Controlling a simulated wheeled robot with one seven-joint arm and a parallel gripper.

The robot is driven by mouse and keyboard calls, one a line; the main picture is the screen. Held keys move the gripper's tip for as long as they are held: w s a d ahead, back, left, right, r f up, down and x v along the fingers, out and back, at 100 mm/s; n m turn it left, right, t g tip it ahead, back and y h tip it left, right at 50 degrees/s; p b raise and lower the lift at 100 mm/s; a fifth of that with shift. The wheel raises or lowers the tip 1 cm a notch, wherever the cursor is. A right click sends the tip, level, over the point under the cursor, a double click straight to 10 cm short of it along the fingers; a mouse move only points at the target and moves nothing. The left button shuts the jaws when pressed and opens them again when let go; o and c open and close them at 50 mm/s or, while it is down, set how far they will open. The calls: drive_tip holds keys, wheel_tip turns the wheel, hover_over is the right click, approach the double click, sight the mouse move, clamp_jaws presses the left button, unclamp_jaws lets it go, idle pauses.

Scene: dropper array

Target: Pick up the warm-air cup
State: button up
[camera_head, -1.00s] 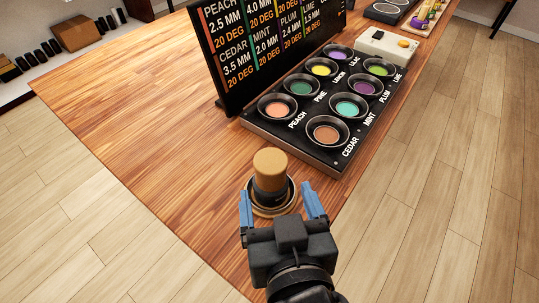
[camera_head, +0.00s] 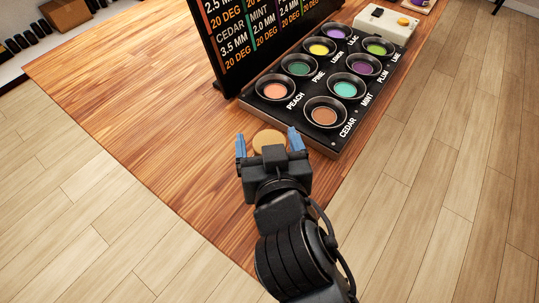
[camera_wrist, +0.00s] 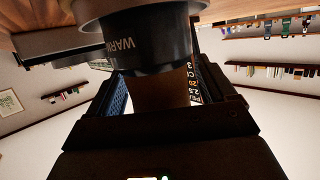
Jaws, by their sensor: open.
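The warm-air cup (camera_head: 269,138) stands on the wooden table in front of the colour-cup board. In the head view only its tan top shows clearly; my gripper hides the rest. In the wrist view, which looks upside down, its dark body (camera_wrist: 152,42) carries lettering that begins "WARM", and its brown top reaches down between my fingers. My gripper (camera_head: 268,147) is open, with one blue finger on each side of the cup's top. I cannot tell whether either finger touches it.
A black board (camera_head: 334,146) with several coloured cups lies just beyond the warm-air cup. A dark sign (camera_head: 233,75) with printed values stands behind it. A pale box (camera_head: 385,24) is farther back. The table's left part (camera_head: 150,110) is clear.

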drive_tip(key=shift+c, duration=0.4)
drive_tip(key=c, duration=1.2)
drive_tip(key=shift+o, duration=0.2)
drive_tip(key=shift+r, duration=0.1)
